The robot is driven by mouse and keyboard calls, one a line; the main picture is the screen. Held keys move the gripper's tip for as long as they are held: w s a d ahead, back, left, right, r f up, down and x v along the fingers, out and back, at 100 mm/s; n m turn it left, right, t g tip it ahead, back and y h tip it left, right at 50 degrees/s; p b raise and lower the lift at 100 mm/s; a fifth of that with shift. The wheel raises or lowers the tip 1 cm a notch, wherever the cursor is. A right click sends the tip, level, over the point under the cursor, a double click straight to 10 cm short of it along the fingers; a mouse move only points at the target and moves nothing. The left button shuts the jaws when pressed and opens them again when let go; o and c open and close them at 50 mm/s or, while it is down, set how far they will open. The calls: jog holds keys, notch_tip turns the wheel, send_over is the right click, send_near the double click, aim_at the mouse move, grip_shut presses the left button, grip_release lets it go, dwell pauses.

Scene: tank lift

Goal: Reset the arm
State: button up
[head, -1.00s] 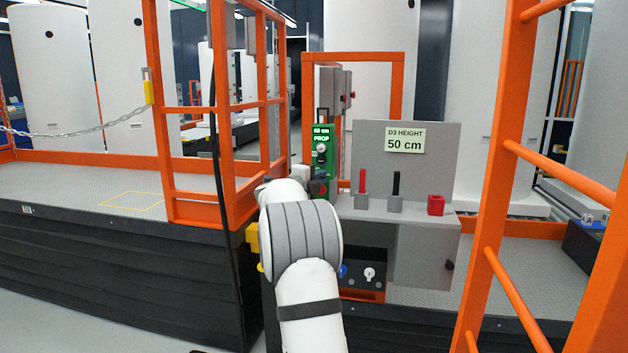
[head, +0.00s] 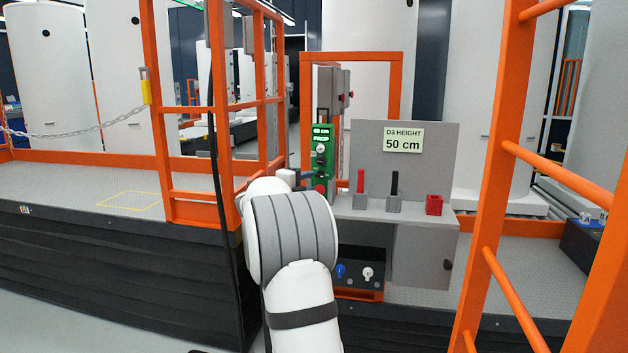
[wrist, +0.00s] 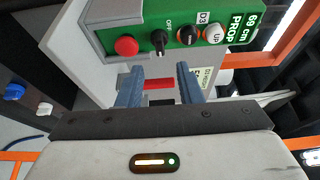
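My white arm (head: 290,240) with its grey ribbed joint reaches up from the bottom of the head view toward a green control box (head: 319,158). My gripper (wrist: 160,82) shows in the wrist view with two blue-grey fingers apart and nothing held between them. In the head view the gripper is mostly hidden behind my arm; a bluish finger shows beside the box's lower end. In the wrist view the green box (wrist: 180,28) lies just beyond the fingertips, with a red button, a black OFF switch, knobs and a label reading 69 cm PROP.
A grey panel with a "D3 HEIGHT 50 cm" sign (head: 404,139) stands right of the box. Below it a shelf carries a red lever (head: 360,182), a black lever (head: 395,185) and a red block (head: 434,204). Orange railings (head: 222,120) stand left, and an orange ladder (head: 495,200) right.

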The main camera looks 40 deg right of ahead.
jog(key=shift+v, duration=1.1)
